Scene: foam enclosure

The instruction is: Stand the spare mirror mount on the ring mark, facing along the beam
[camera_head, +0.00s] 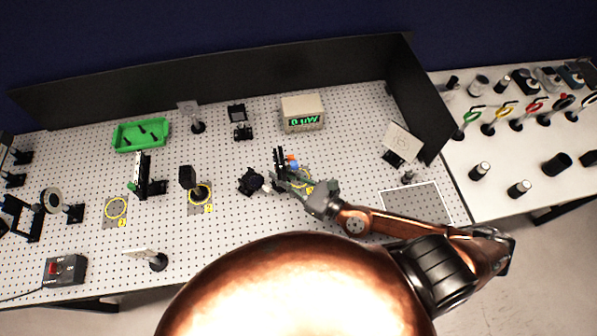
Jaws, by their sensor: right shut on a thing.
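My right gripper (280,185) reaches in from the right over the middle of the breadboard. It is shut on what looks like a dark mount (252,181) at its fingertips, most likely the spare mirror mount. Its facing and whether it touches the board are too small to tell. Just behind the gripper stands a dark mount with blue and orange parts (292,162), by a yellow ring mark (306,184) partly hidden by the gripper. My left gripper is not in view.
A green tray (141,146) with dark parts lies at the back left. A power meter (303,113) reads green digits at the back. A white card on a stand (402,143) is at the right. A black screen (220,82) edges the back. Other posts and mounts stand at the left.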

